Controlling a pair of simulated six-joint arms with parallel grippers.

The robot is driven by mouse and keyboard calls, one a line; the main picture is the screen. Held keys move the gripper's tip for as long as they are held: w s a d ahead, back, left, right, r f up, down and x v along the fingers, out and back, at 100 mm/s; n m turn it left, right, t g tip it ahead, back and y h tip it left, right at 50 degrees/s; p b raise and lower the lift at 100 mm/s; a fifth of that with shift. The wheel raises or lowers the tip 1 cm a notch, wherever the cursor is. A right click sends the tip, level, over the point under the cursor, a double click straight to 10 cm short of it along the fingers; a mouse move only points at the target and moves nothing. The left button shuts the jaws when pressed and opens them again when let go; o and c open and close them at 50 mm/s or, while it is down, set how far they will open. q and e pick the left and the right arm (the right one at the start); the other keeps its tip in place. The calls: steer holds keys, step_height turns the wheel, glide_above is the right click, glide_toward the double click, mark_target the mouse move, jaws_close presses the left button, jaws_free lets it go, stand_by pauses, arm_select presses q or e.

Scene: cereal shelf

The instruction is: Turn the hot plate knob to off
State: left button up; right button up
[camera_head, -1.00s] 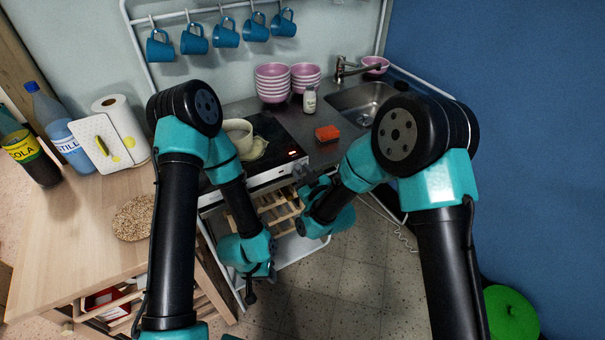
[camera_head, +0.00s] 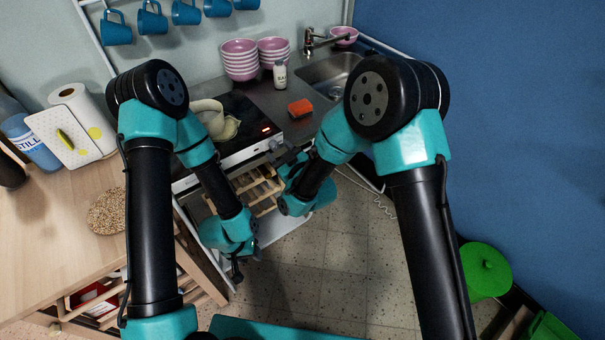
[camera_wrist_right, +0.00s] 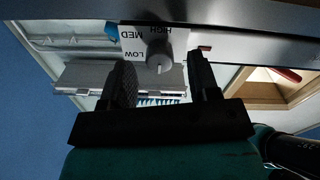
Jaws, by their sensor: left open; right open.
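The hot plate (camera_head: 236,123) is a black cooktop with a lit red indicator, set in the counter. A pale mark on the knob points down in that picture. My right gripper (camera_wrist_right: 160,66) is open, its fingers on either side of the knob; contact is not visible. In the head view my right gripper (camera_head: 287,155) is at the cooktop's front edge, partly hidden by my arm. My left gripper (camera_head: 237,270) is open, low, and away from the knob.
A red sponge (camera_head: 300,108), a white shaker (camera_head: 280,74) and pink bowls (camera_head: 240,60) stand on the counter near the sink (camera_head: 330,76). A wooden rack (camera_head: 257,190) is below. The floor in front is open.

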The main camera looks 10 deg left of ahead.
steer(key=v, duration=1.6)
steer(key=shift+s, duration=0.1)
steer(key=d+f+m+g+h, duration=0.4)
steer(key=d+f+m+h, duration=0.25)
steer(key=d+f, duration=0.75)
steer(key=s+d+f+m+g+h, duration=0.2)
steer(key=s+d+f+m+g, duration=0.5)
steer(key=s+d, duration=0.4)
step_height(320, 180, down, 3)
steer(key=shift+s+d+r+g, duration=0.2)
steer(key=shift+d+g, duration=0.3)
steer(key=shift+d, duration=0.6)
